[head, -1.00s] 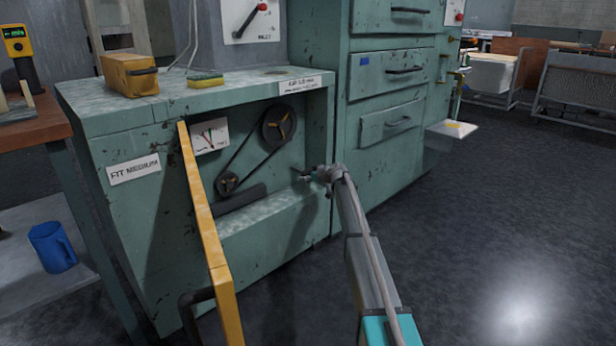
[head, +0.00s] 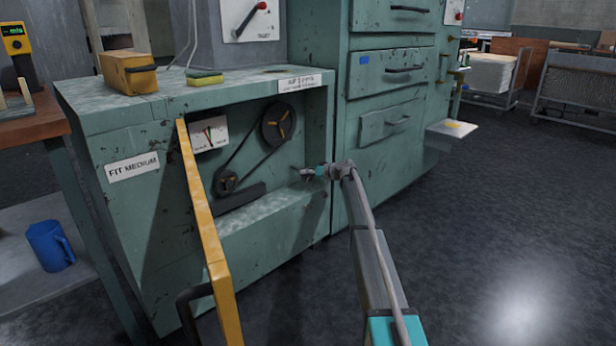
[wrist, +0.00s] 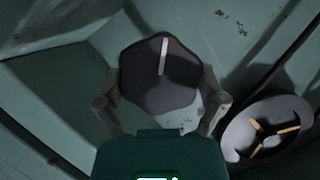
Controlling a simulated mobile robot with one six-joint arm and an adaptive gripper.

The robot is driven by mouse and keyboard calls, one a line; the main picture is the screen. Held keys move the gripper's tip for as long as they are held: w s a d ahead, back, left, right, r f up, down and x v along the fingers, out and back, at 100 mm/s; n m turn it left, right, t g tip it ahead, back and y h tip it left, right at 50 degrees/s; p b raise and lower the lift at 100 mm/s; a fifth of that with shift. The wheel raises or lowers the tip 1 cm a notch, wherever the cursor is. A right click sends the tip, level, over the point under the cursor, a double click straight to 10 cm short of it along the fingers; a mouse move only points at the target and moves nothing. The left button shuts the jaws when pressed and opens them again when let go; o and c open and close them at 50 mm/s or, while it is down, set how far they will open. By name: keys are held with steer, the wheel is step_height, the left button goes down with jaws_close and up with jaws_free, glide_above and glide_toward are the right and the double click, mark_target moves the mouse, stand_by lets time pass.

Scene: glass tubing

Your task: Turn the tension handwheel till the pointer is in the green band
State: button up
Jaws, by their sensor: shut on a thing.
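The dark, faceted tension handwheel (wrist: 157,80) with a pale line on its face fills the space between my gripper's fingers in the wrist view. My gripper (wrist: 162,102) is shut on it, one finger on each side. In the head view my gripper (head: 308,173) is at the right end of the open recess in the green machine (head: 150,220), and the handwheel is mostly hidden there. The white tension gauge (head: 209,135) is on the recess's back wall, with its dark pointer near upright. The gauge is too small to tell whether the pointer is in the green band.
A belt runs between a large pulley (head: 278,125) and a small pulley (head: 226,182) left of my gripper. The large one is also close by in the wrist view (wrist: 268,128). A yellow-edged door (head: 205,225) stands open at left.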

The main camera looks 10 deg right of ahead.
stand_by(0.3)
steer(key=o, duration=0.8)
steer(key=shift+r, duration=0.1)
